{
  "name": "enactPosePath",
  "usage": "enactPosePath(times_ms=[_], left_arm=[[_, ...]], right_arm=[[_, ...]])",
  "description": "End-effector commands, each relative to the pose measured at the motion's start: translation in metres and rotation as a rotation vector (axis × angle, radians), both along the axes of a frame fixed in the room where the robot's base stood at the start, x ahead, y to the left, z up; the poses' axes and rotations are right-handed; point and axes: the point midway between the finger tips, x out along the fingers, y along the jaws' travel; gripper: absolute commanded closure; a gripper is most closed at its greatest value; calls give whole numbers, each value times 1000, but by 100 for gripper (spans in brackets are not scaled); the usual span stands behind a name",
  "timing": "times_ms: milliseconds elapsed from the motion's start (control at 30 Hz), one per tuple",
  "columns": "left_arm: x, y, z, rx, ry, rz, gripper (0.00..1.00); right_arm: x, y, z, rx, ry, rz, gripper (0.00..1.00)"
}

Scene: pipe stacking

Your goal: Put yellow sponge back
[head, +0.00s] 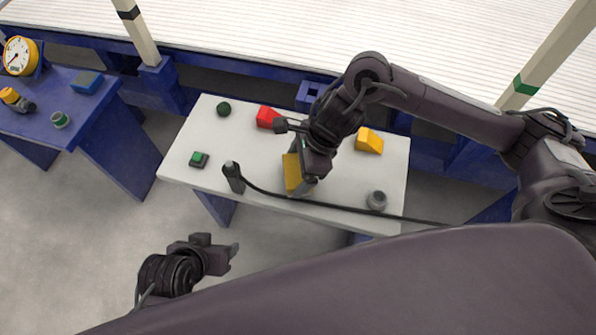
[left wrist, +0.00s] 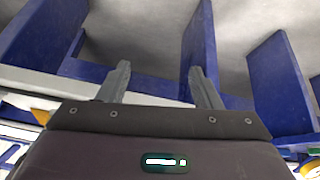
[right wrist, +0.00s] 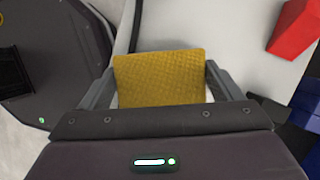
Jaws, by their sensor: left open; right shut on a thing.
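The yellow sponge (head: 291,174) is at the middle of the white table (head: 240,138), partly hidden by my right gripper (head: 304,172) in the head view. In the right wrist view the sponge (right wrist: 160,76) fills the space between the two fingers, with its textured yellow face showing. My right gripper is shut on it. Whether the sponge touches the table top is hard to tell. My left gripper (head: 222,258) is open and empty, in front of the table's left part. In the left wrist view its fingers (left wrist: 162,85) stand apart with nothing between.
On the table are a red block (head: 267,117), a dark green ball (head: 223,108), a green-topped dark box (head: 199,159), a yellow-orange block (head: 369,141) and a grey cylinder (head: 376,200). A blue table (head: 95,125) with a gauge (head: 20,56) stands at left.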

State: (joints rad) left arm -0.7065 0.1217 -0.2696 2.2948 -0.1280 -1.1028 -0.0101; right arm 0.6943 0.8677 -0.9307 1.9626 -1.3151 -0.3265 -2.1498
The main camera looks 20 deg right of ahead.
Motion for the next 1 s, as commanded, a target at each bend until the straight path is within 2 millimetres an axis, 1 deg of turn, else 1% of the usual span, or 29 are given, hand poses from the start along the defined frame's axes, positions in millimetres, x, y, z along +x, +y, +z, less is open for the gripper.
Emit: enactPosePath(times_ms=[33, 100, 333, 367, 433, 467, 667, 767, 867, 1000], left_arm=[[0, -2, -3, -7, -9, -4, 41], [2, -5, -2, -16, -24, -7, 41], [2, -6, 0, -20, -30, -8, 41], [2, -6, 0, -20, -30, -8, 41], [2, -6, 0, -20, -30, -8, 41], [2, -6, 0, -20, -30, -8, 41], [2, -6, 0, -19, -29, -8, 41], [1, -4, 1, -14, -23, -6, 41], [1, -1, 2, -4, -6, -1, 41], [-2, 7, 3, 20, 30, 10, 41]], right_arm=[[-1, 0, -12, 1, 4, -3, 39], [-1, 0, -19, 1, 3, -1, 39], [0, 0, -20, 0, -1, -1, 39], [0, 0, -20, 0, -1, -1, 10], [0, 0, -20, 0, -1, -1, 1], [0, 0, -20, 0, -1, -1, 0], [0, 0, -19, 0, -1, -1, 0], [0, -3, -13, 0, -1, 0, 0], [-1, -8, 1, -1, -4, -2, 0], [-3, -19, 29, -1, -5, -2, 0]])
